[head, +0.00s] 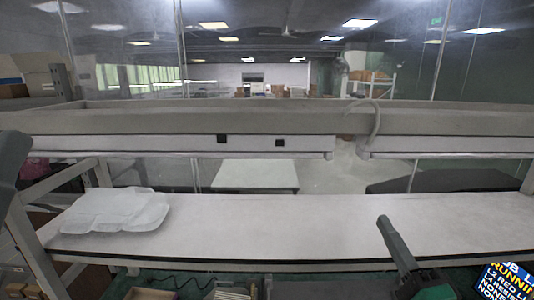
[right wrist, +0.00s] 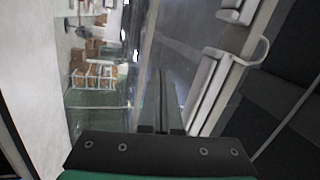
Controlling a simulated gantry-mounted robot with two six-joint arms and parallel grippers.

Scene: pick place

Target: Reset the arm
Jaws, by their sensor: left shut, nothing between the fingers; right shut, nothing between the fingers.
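My right gripper (head: 383,219) reaches up over the near edge of the white table (head: 290,225) at the right, its dark grey fingers together and empty. In the right wrist view its shut fingers (right wrist: 160,100) point away from the camera, with nothing between them. My left gripper (head: 12,165) shows only as a dark grey part at the left edge of the head view, cut off by the frame. It is shut and clear of the table.
A translucent white plastic packet (head: 115,210) lies on the table's left end. The middle of the table is bare. A grey beam (head: 260,122) crosses behind it. A lit screen (head: 505,281) stands at the lower right. A small box (head: 150,293) is below the near edge.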

